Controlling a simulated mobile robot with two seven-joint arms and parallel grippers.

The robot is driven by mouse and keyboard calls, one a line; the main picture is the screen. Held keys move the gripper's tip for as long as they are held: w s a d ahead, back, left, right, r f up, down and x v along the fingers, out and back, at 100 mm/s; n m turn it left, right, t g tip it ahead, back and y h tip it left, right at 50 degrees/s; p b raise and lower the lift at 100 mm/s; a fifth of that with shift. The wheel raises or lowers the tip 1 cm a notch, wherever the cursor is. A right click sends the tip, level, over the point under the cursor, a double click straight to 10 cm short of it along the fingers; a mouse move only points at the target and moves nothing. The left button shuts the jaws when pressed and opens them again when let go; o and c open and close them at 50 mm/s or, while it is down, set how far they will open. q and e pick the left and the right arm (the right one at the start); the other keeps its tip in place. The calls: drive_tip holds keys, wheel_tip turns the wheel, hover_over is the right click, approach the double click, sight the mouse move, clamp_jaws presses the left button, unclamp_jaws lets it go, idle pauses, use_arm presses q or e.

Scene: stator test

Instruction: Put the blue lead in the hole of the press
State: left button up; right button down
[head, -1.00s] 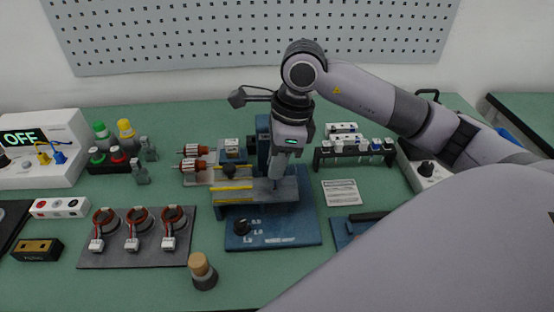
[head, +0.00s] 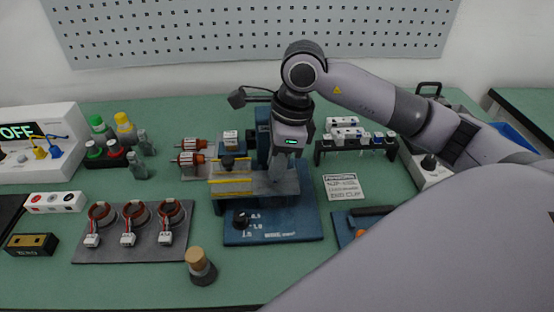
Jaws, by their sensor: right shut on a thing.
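The press (head: 305,218) is a blue-based machine with a dark dial and a grey block with yellow strips, in the middle of the table in the head view. My right gripper (head: 276,181) points down at the press, right over its grey block. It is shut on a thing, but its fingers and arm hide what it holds. I cannot make out the hole of the press or a blue lead there. A blue plug (head: 57,152) sits on the white meter at the far left, beside a yellow one. My left gripper is not in view.
A mat (head: 112,251) with three copper-wound stators lies left of the press. A cork-topped bottle (head: 200,267) stands in front. Red-and-silver rotors (head: 190,159) lie behind left.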

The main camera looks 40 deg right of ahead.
drive_tip(key=shift+f, duration=0.15)
drive_tip(key=shift+b+x, duration=0.85)
drive_tip(key=shift+b, duration=0.05)
drive_tip(key=shift+s+d, duration=0.1)
drive_tip(key=shift+d, duration=0.05)
drive_tip(key=c, duration=1)
unclamp_jaws()
drive_tip(key=v, duration=0.7)
